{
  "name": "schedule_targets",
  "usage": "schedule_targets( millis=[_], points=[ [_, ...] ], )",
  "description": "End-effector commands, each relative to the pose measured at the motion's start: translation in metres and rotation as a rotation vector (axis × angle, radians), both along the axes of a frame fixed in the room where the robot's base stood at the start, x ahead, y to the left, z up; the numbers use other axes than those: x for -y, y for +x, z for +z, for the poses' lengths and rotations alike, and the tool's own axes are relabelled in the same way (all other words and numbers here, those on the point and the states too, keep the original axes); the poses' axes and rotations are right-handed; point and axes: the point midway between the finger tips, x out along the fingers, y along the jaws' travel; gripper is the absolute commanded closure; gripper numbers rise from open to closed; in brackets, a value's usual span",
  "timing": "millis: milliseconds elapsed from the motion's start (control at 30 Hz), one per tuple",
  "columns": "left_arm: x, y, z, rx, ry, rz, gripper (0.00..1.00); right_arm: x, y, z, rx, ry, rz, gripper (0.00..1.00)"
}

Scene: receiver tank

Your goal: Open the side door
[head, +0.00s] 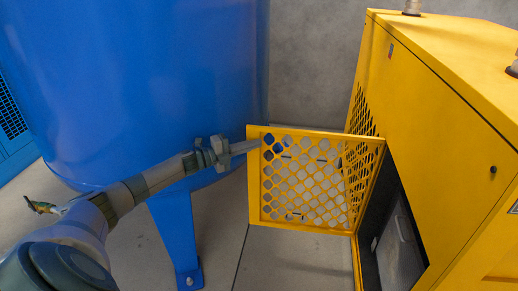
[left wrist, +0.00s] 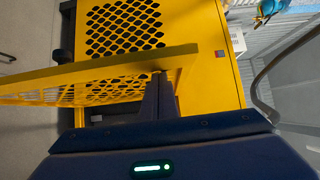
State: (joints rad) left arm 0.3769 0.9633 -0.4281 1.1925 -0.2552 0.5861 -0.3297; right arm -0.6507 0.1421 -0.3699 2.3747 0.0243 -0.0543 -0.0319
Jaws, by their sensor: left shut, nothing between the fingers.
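The side door (head: 254,185) is a yellow panel with a mesh of holes. It stands swung out from the yellow cabinet (head: 440,105), with a dark opening (head: 400,235) beside it. My left gripper (head: 257,143) is shut and empty at the door's free edge, near its upper corner. In the left wrist view the closed fingers (left wrist: 159,90) reach up to the door's yellow edge (left wrist: 100,68); I cannot tell whether they touch it. My right gripper is not in view.
A large blue tank (head: 140,90) stands at the left, its blue leg (head: 177,235) close to my left arm. A grey wall (head: 315,60) is behind. The grey floor (head: 290,265) in front of the door is clear.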

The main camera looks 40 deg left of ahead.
Motion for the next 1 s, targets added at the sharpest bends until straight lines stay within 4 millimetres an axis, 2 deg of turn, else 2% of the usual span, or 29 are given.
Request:
schedule_targets(
  millis=[567,767,1000],
  points=[
    [-0.003,-0.003,0.000,-0.001,0.000,0.002,1.00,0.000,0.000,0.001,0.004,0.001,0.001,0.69],
    [-0.009,-0.015,-0.001,-0.002,0.000,0.002,1.00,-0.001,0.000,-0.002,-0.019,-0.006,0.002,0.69],
    [-0.021,-0.038,-0.001,-0.003,0.001,0.001,1.00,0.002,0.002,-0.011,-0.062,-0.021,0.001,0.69]
  ],
)
